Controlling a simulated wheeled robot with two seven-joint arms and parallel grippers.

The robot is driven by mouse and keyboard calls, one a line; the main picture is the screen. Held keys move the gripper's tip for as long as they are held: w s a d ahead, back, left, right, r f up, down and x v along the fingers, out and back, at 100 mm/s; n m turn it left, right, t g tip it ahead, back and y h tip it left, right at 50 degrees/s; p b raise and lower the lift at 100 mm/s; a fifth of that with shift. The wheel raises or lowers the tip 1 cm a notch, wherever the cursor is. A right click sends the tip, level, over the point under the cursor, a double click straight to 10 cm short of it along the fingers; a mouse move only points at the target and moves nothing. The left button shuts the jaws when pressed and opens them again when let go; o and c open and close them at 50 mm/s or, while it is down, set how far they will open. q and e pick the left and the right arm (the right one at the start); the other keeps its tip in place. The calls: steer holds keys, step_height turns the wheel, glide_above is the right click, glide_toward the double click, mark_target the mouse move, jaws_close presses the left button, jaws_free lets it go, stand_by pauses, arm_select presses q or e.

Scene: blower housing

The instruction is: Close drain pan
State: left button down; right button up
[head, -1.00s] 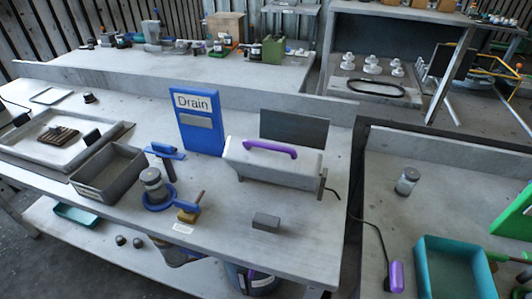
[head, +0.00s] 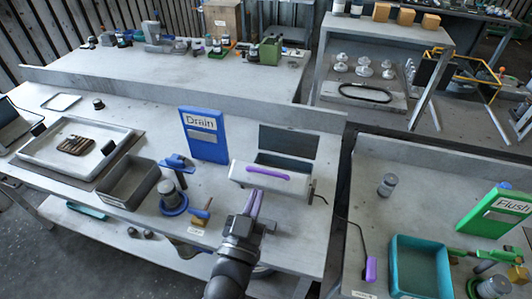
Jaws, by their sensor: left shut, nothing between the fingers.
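A pale grey box (head: 240,175) with a purple handle (head: 268,173) sits on the bench, in front of an upright dark panel (head: 290,141). I take it to be the drain pan, as the blue "Drain" sign (head: 203,150) stands beside it. A dark recess shows between the handled part and the panel. My left gripper (head: 254,200) is shut and empty, just in front of the box and below the handle in the picture. I cannot tell whether it touches the box. My right gripper is not in view.
A dark grey bin (head: 128,198), a jar on a blue base (head: 173,208) and a wooden-handled tool (head: 200,216) stand to the left. A cable runs from the box's right side. A teal bin (head: 393,272) and green "Flush" sign (head: 495,212) are on the right bench.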

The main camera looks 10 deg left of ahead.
mark_target(267, 173)
arm_select(q)
steer(key=x, duration=0.6)
steer(key=r+x, duration=0.1)
steer(key=x, duration=0.2)
step_height(267, 173, down, 3)
steer(key=shift+s+r+b, duration=0.1)
steer(key=shift+s+b, duration=0.05)
steer(key=shift+b, duration=0.2)
steer(key=shift+s+f, duration=0.2)
steer(key=shift+f, duration=0.2)
